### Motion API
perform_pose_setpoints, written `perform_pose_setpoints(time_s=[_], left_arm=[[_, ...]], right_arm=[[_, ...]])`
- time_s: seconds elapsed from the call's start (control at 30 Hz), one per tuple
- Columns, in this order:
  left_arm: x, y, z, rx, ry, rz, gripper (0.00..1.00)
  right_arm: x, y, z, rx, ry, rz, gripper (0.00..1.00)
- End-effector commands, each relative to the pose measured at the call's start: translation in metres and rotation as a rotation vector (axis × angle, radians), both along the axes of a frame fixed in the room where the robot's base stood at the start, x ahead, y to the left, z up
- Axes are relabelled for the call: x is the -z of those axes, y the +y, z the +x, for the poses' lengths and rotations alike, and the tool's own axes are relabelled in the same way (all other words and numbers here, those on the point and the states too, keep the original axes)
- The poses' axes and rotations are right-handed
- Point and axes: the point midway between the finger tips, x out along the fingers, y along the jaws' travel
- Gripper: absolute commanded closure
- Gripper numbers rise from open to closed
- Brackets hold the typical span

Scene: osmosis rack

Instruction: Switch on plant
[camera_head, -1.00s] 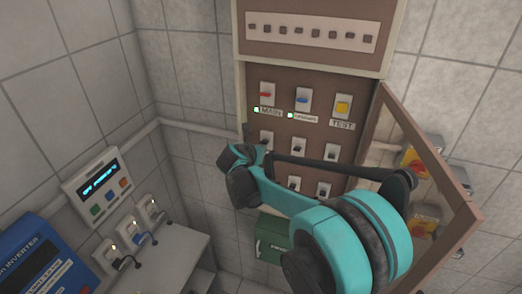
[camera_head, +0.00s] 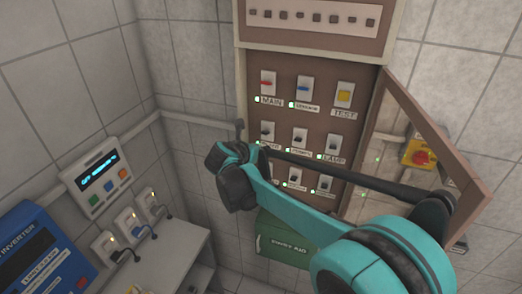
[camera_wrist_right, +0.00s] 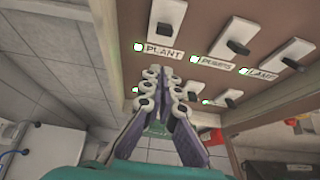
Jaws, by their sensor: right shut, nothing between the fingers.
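The PLANT switch (camera_wrist_right: 165,20) is a white rocker plate on the brown panel, with a lit green lamp (camera_wrist_right: 138,47) left of its label (camera_wrist_right: 164,52). It also shows in the head view (camera_head: 267,131), where my right wrist partly hides its label. My right gripper (camera_wrist_right: 164,75) is shut and empty, with its fingertips just below the PLANT label in the wrist view. I cannot tell whether they touch the panel. In the head view the right gripper is mostly hidden behind its own wrist. My left gripper is not in view.
MAIN (camera_head: 268,84), a blue-marked switch (camera_head: 303,88) and yellow TEST (camera_head: 344,95) sit above. The LAMP switch (camera_head: 328,141) is to the right. The open cabinet door (camera_head: 440,140) stands right, beside my arm. A blue inverter (camera_head: 40,250) and green box (camera_head: 285,240) are lower.

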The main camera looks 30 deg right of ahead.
Motion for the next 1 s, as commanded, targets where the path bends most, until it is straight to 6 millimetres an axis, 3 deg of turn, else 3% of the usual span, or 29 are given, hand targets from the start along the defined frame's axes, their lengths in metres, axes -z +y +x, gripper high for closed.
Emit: perform_pose_setpoints(time_s=[0.2,0.37,0.87,1.0], left_arm=[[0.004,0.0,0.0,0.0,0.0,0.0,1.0],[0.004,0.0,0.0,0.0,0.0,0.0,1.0],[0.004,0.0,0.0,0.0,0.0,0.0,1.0],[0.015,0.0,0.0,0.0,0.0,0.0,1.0]], right_arm=[[-0.026,0.021,-0.017,-0.001,0.0,0.0,1.0],[-0.034,0.026,-0.022,0.0,0.001,-0.001,1.0],[-0.035,0.027,-0.023,0.0,0.0,0.0,1.0],[-0.023,0.028,-0.028,0.018,-0.023,0.038,1.0]])
